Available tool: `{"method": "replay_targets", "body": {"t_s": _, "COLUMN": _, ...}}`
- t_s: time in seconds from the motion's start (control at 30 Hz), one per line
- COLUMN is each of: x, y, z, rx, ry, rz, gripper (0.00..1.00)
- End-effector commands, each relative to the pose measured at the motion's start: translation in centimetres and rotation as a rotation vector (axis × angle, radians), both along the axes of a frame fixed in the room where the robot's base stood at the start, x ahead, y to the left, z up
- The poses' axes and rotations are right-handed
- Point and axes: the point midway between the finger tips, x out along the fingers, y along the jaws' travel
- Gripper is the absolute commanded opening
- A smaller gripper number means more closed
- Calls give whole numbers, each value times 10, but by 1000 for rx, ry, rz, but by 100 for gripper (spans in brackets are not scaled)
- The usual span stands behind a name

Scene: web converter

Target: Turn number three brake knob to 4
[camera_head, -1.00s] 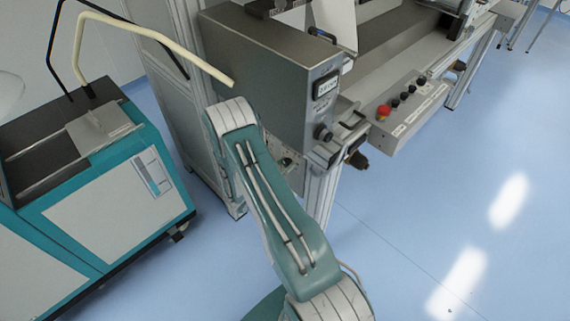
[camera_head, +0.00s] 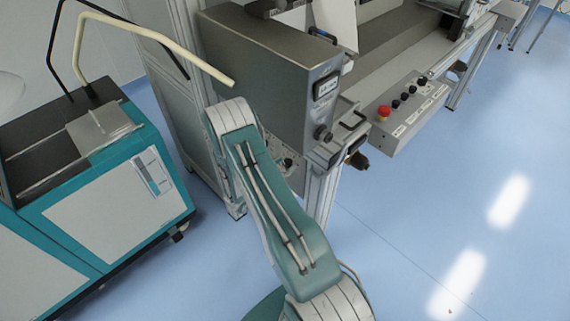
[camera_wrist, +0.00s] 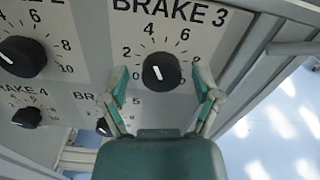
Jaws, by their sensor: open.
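In the wrist view the black brake 3 knob (camera_wrist: 161,72) sits on a light panel below the label "BRAKE 3" (camera_wrist: 168,9). Its scale numbers 0, 2, 4 and 6 show around it. A short white line marks the knob's face; I cannot tell exactly which number it points to. My gripper (camera_wrist: 162,76) is open, with one green-tipped finger on each side of the knob. A gap shows between the fingers and the knob, and nothing is held. In the head view my arm hides most of this panel, and my gripper does not show.
Other brake knobs sit close by: a large one (camera_wrist: 21,57) at left, the brake 4 knob (camera_wrist: 27,117) at lower left, and another (camera_wrist: 104,126) partly behind my left finger. In the head view a button box (camera_head: 408,112) juts out at right. Blue floor (camera_head: 430,220) is clear.

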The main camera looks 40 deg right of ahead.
Motion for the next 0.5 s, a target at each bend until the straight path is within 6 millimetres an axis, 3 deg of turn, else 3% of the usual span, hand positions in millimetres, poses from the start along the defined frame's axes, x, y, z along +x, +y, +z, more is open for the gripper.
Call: {"method": "replay_targets", "body": {"t_s": 0.5, "x": -6, "y": 95, "z": -1, "rx": 0, "ry": 1, "rz": 6, "gripper": 81}}
